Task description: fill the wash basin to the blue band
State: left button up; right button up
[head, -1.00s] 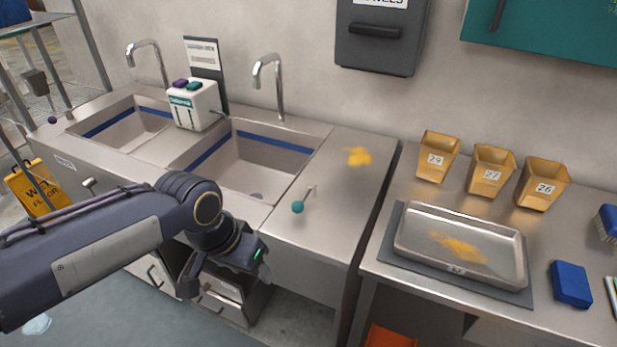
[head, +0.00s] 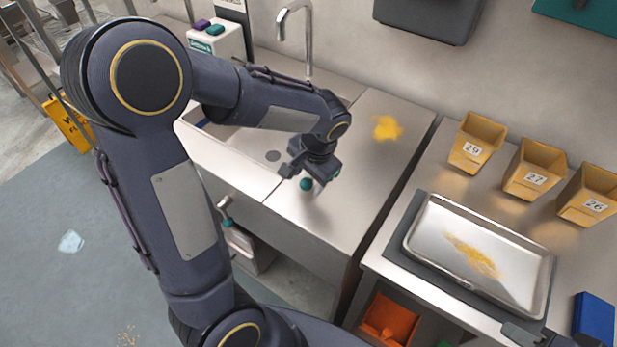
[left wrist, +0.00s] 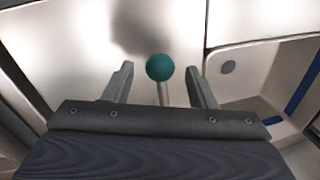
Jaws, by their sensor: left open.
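The steel wash basin (head: 240,147) lies partly behind my left arm in the head view. Its bare floor and drain show, with no water visible. The basin's blue band (left wrist: 303,88) shows at the right of the left wrist view. A curved tap (head: 308,42) stands behind the basin. A lever with a teal ball knob (head: 306,184) stands on the counter right of the basin. My left gripper (head: 311,178) is open above the counter. In the left wrist view the teal knob (left wrist: 160,67) appears between its open fingers, apart from both. My right gripper (head: 528,334) shows only partly at the bottom right.
A yellow powder patch (head: 387,127) lies on the counter. Right of a gap, a bench holds a steel tray (head: 430,255) and numbered yellow bins (head: 477,143). A soap dispenser (head: 215,40) stands behind my left arm. An orange bin (head: 388,318) sits below the bench.

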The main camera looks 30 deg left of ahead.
pick_arm(q)
jog(key=shift+a+f, duration=0.15)
jog(key=shift+f, duration=0.45)
grip_shut()
